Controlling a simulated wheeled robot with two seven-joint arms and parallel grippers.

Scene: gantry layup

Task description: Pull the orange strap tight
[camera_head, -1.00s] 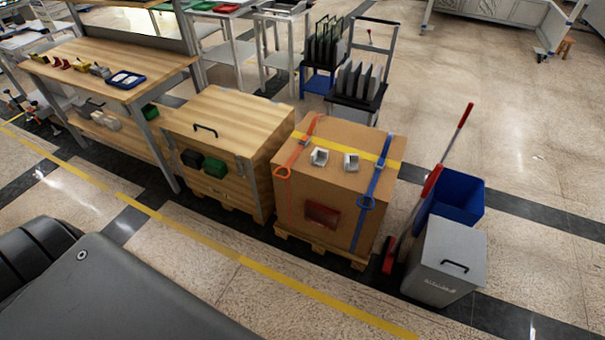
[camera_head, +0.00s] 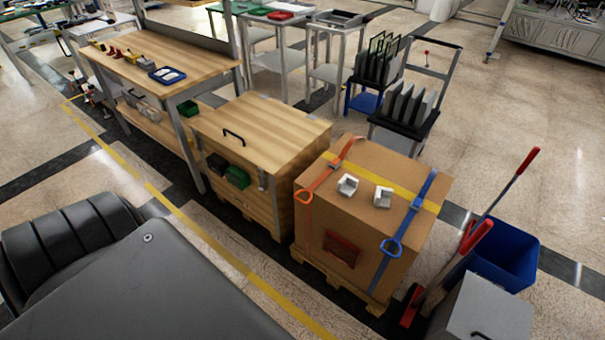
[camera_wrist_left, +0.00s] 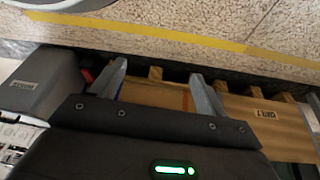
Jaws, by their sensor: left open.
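The orange strap (camera_head: 324,177) runs over the left side of the top of a cardboard box (camera_head: 388,160). An orange ring (camera_head: 303,196) is at the box's front top edge, and a thin orange tail hangs below it down the front. A blue strap (camera_head: 415,203) with a blue ring lies over the box's right side. My left gripper (camera_wrist_left: 158,72) is open in the left wrist view, with the cardboard box (camera_wrist_left: 150,95) showing between its fingers and nothing visibly held. Neither gripper shows in the head view.
The box stands on a wooden pallet (camera_head: 335,278). A wooden crate (camera_head: 265,130) is close on its left. A red-handled broom (camera_head: 465,250), a blue bin (camera_head: 505,258) and a grey bin (camera_head: 482,312) stand on its right. The floor in front is clear, with a yellow line (camera_head: 250,278).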

